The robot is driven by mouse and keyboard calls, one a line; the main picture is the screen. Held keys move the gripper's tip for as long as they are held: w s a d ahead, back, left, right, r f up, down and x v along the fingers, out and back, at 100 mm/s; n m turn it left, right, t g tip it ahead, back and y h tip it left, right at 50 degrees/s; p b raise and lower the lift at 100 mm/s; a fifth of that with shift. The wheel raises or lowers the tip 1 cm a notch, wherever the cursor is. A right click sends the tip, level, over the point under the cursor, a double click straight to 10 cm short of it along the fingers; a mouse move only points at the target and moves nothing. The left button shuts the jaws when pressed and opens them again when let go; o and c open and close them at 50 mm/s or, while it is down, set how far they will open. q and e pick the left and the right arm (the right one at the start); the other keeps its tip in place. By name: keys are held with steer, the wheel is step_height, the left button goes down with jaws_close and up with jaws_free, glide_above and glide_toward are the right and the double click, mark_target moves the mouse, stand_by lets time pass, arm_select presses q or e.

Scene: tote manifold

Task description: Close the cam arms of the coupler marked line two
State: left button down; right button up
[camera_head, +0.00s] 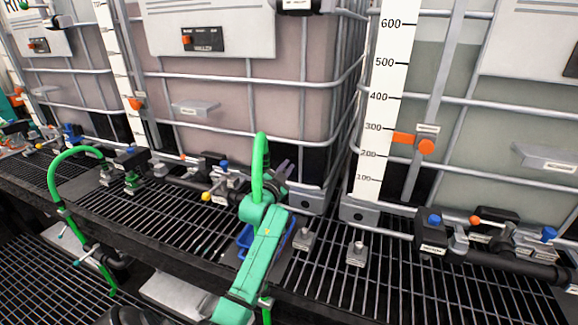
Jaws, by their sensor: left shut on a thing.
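My left gripper (281,172) is at the centre, its teal arm rising from the bottom edge. It looks shut at the end of a green hose (260,150) on the middle tank's outlet line. The coupler there and its cam arms are mostly hidden by my wrist, so I cannot tell how the arms lie or which part the fingers hold. I cannot read a line two mark. Another green hose (70,152) at the left loops to a dark coupler (131,178). My right gripper is not in view.
Caged tanks (240,95) stand behind the black grating (165,208). Small grey blocks (356,254) stand on the grating. A valve with a blue knob (434,219) and dark pipe are at the right.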

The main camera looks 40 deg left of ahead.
arm_select(q)
steer(key=shift+s+a+r+n+p, duration=0.15)
steer(key=shift+a+n+p, duration=0.2)
steer(key=shift+n, duration=0.6)
steer(key=shift+s+a+r+n+p, duration=0.2)
steer(key=shift+n+p, duration=0.25)
steer(key=shift+n, duration=0.5)
steer(key=shift+w, duration=0.15)
steer(key=c, duration=0.9)
jaws_free()
